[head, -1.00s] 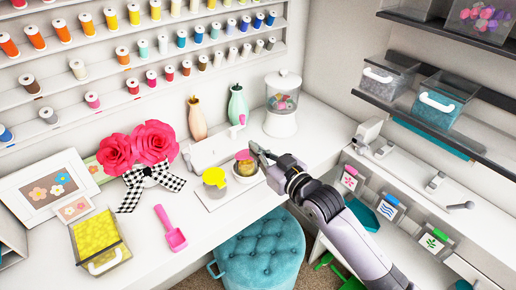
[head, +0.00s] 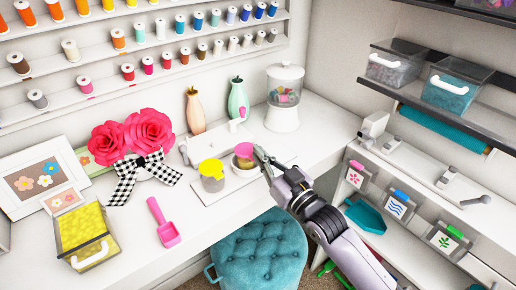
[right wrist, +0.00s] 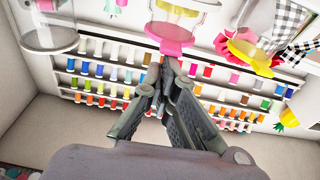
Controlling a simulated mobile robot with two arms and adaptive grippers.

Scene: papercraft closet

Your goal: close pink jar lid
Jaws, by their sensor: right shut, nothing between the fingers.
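The pink jar lid (head: 244,150) sits at the top of a small clear jar (head: 244,163) on a white tray; whether it is fully closed is not clear. In the right wrist view, which is upside down, the pink lid (right wrist: 170,43) is at the upper middle, with the jar (right wrist: 185,13) above it in the picture. My right gripper (head: 259,153) is shut and empty, just right of the jar. Its fingertips (right wrist: 168,62) appear close to the lid; contact cannot be told. My left gripper is not in view.
A yellow-lidded jar (head: 212,171) stands just left. A white dispenser (head: 284,100) and two vases are behind. A pink scoop (head: 163,223) and a box of yellow pieces (head: 84,236) lie left. A teal stool (head: 258,255) is in front.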

